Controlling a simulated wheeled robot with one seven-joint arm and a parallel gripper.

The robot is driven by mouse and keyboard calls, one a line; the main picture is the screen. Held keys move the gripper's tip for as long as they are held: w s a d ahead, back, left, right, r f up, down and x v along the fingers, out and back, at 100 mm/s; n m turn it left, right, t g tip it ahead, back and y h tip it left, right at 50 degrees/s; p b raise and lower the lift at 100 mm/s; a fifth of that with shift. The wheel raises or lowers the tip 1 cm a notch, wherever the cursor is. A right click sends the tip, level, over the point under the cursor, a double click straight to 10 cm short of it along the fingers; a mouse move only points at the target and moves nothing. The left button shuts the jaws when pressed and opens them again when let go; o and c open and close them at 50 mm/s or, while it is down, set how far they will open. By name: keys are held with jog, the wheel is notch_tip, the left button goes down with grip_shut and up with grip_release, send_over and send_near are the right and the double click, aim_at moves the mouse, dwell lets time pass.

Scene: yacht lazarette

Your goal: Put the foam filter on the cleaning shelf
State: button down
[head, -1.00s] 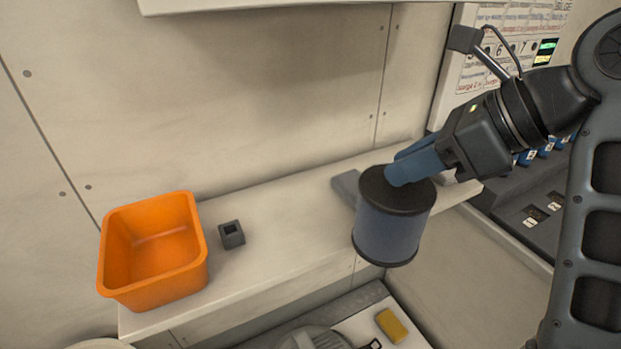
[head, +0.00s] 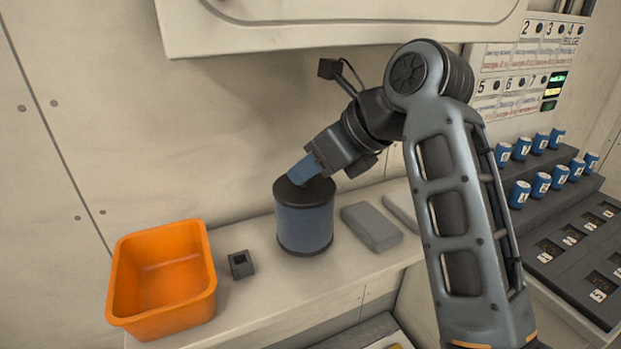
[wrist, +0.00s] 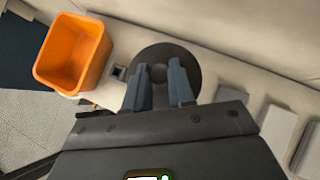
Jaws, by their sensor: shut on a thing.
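The foam filter (head: 304,225) is an upright blue-grey cylinder with black end caps. My gripper (head: 300,174) is shut on the top of the filter; in the wrist view, its two blue fingers (wrist: 160,72) lie either side of a small knob on the round black cap (wrist: 158,54). The filter is over the pale shelf (head: 290,300) along the wall, between a small dark square holder and a grey block. Its base appears at or just above the shelf surface; I cannot tell whether it touches.
An orange bin (head: 165,275) stands at the shelf's left end, beside the small dark holder (head: 241,264). Grey blocks (head: 371,227) lie right of the filter. A white cabinet (head: 340,22) overhangs above. Several blue cans (head: 541,185) stand on a dark stepped rack at right.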

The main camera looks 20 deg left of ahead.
jog(key=shift+f, duration=1.3)
jog(key=c, duration=1)
grip_release()
jog(key=shift+o, duration=0.2)
jog(key=s+d+r, duration=0.1)
jog(key=d, duration=0.6)
jog(key=s+d+r, duration=0.2)
jog(key=d, duration=0.6)
jog(key=shift+d+r+b, duration=0.15)
jog(key=shift+r+b, duration=0.1)
jog(key=shift+b, duration=0.2)
jog(key=shift+s+f, duration=0.1)
